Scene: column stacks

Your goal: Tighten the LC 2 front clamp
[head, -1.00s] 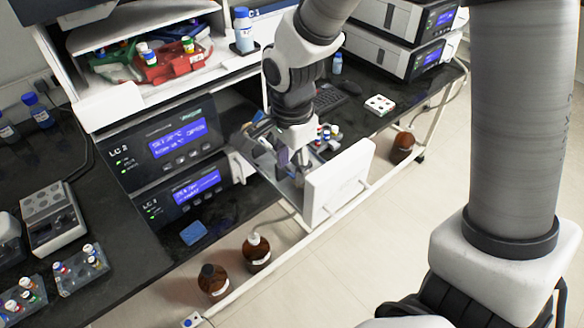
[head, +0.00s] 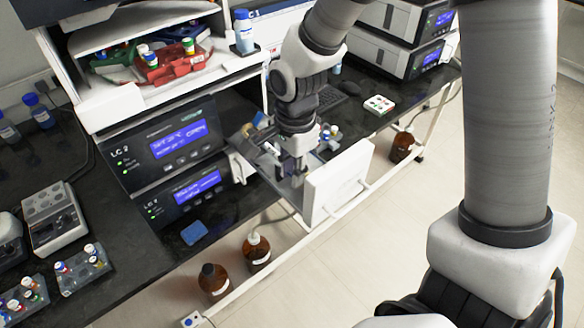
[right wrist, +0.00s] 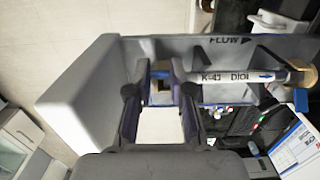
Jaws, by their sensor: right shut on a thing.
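The LC 2 unit (head: 180,146) has its tray (right wrist: 85,95) pulled out, with a white front panel (head: 338,184). In the right wrist view a white column labelled K-41 DIOL (right wrist: 238,77) lies along the tray under a FLOW arrow. In the head view the right gripper (head: 292,172) reaches down into the tray. My left gripper is out of view.
Brown bottles (head: 256,249) stand on the floor rail below the bench. A blue pad (head: 194,232) and vial racks (head: 84,270) lie on the bench to the left. A vial rack beyond the tray (head: 328,138) is close to the right gripper.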

